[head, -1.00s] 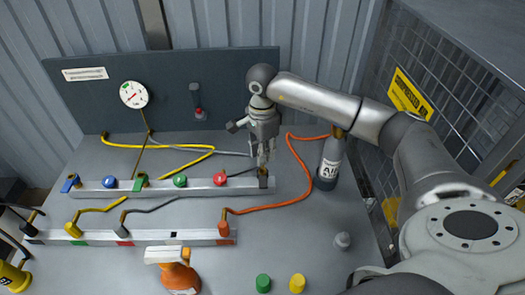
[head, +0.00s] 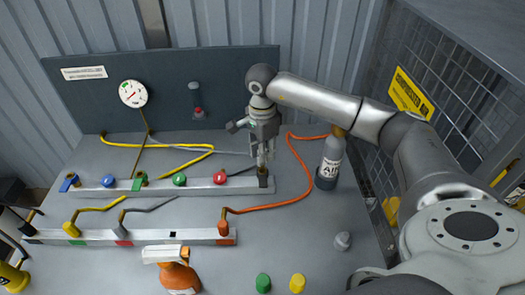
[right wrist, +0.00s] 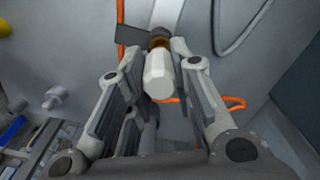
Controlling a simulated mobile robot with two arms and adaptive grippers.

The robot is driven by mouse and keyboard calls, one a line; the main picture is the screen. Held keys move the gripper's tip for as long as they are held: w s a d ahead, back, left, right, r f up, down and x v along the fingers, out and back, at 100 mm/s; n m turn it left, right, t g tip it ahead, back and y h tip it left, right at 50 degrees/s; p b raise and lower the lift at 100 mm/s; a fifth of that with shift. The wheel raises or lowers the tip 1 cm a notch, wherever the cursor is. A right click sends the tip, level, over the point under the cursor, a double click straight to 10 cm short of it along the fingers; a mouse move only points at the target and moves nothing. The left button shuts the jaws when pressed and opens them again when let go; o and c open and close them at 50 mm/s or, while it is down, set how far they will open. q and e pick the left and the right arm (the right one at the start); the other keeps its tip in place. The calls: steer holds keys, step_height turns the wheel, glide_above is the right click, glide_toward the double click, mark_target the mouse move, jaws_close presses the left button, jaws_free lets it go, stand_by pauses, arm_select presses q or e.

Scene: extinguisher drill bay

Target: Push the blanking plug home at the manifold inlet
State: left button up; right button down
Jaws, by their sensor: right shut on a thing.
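My right gripper (head: 263,158) points down over the right end of the upper manifold bar (head: 205,187). In the right wrist view its fingers (right wrist: 160,85) are shut on the blanking plug, a white faceted piece (right wrist: 158,76). In the head view the manifold inlet, a dark fitting (head: 263,178), stands directly under the fingertips. The plug is too small there to show how deep it sits. My left gripper is not in view.
A grey air bottle (head: 330,165) stands just right of the gripper, with an orange hose (head: 300,165) close by. A mesh cage (head: 460,75) bounds the right.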

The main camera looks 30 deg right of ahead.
steer(key=shift+f+b, duration=0.7)
steer(key=shift+f, duration=0.3)
steer(key=shift+f+b, duration=0.85)
stand_by(0.8)
steer(key=shift+s, duration=0.1)
steer(key=c, duration=1.2)
jaws_free()
steer(key=shift+r, duration=0.15)
step_height(320, 180, up, 12)
steer(key=shift+f, duration=0.1)
